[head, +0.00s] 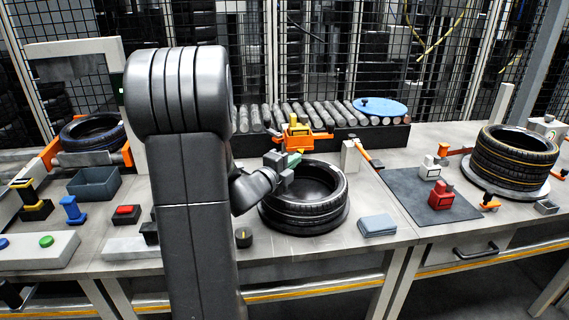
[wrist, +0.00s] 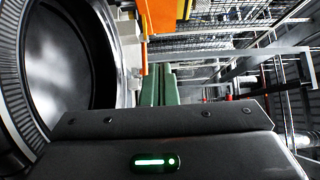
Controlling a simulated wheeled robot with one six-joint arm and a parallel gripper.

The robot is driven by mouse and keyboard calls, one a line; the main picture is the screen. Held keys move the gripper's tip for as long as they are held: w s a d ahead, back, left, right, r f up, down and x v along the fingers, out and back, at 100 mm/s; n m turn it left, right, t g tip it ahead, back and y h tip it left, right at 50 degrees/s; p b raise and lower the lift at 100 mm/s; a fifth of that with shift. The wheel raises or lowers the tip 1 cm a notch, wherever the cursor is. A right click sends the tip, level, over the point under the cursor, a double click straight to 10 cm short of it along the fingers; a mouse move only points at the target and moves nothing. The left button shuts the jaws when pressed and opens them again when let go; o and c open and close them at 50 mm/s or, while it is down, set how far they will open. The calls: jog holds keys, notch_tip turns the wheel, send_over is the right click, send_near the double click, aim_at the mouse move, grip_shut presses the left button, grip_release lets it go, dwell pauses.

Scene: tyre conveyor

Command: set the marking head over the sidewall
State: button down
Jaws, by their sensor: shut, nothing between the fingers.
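A black tyre (head: 303,212) lies flat on a round base on the middle bench, its upper sidewall facing up. An orange bracket with a yellow block, which looks like the marking head (head: 302,139), stands at the tyre's far edge. My gripper (head: 294,158) is above the tyre's left rear part, its green fingers shut and empty, close to the orange part. In the wrist view the green fingers (wrist: 158,84) lie together, with the orange part (wrist: 160,15) ahead of them and the tyre (wrist: 30,95) at left. Whether the fingers touch the orange part I cannot tell.
A roller conveyor (head: 330,114) with a blue disc (head: 380,106) runs behind. Stacked tyres (head: 512,160) stand farther right. My arm hides part of the left bench.

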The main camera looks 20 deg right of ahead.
aim_at(303, 144)
jog(key=w+d, duration=0.2)
jog(key=w+d+p, duration=0.1)
jog(key=w+d, duration=0.1)
jog(key=w, duration=0.1)
jog(key=shift+w+d, duration=0.15)
jog(key=shift+w, duration=0.05)
jog(key=shift+w+d, duration=0.1)
jog(key=shift+w, duration=0.3)
jog(key=shift+w+d+b, duration=0.15)
jog(key=shift+w+b, duration=0.25)
jog(key=shift+w, duration=0.25)
